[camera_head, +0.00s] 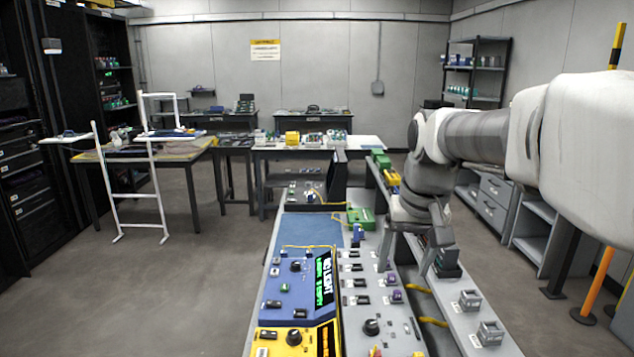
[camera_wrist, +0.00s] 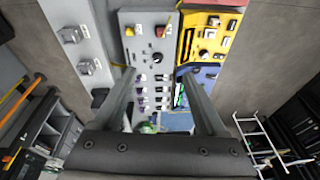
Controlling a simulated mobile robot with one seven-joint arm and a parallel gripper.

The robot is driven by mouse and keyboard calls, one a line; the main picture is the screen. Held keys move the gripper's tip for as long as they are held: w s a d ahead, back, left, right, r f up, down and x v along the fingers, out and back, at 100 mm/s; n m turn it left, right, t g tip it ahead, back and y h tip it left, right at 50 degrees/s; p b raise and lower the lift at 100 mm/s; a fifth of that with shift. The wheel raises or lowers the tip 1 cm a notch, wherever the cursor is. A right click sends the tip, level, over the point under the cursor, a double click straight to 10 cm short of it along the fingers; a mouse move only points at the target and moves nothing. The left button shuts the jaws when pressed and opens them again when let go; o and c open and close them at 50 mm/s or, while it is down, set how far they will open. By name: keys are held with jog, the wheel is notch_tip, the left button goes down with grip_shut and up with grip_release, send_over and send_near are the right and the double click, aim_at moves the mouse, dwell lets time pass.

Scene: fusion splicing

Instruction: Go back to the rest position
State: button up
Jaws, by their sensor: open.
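My gripper (camera_head: 408,268) hangs from my arm at the right of the head view, fingers pointing down over the right side of the long bench (camera_head: 259,325). In the wrist view my gripper (camera_wrist: 159,82) is open, with its two fingers apart and nothing seen between them. Below it lie a grey panel (camera_wrist: 149,22) with a black knob and switches, a yellow panel (camera_wrist: 207,40) and a blue panel (camera_wrist: 208,74). In the head view the blue panel (camera_head: 288,288) has a green lit display (camera_head: 324,279).
A grey ledge (camera_head: 462,335) with small boxes runs along the bench's right side. A green box (camera_head: 361,216) sits farther back. A white frame stand (camera_head: 110,190) is on the floor at left. Shelves (camera_head: 476,75) stand at back right.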

jog(key=s+f+n+t, duration=0.1)
jog(key=s+f, duration=0.3)
jog(key=s, duration=1.5)
jog(key=shift+s+a+t, duration=0.15)
jog(key=shift+a+t, duration=0.05)
jog(key=shift+t, duration=0.7)
jog(key=shift+a, duration=0.1)
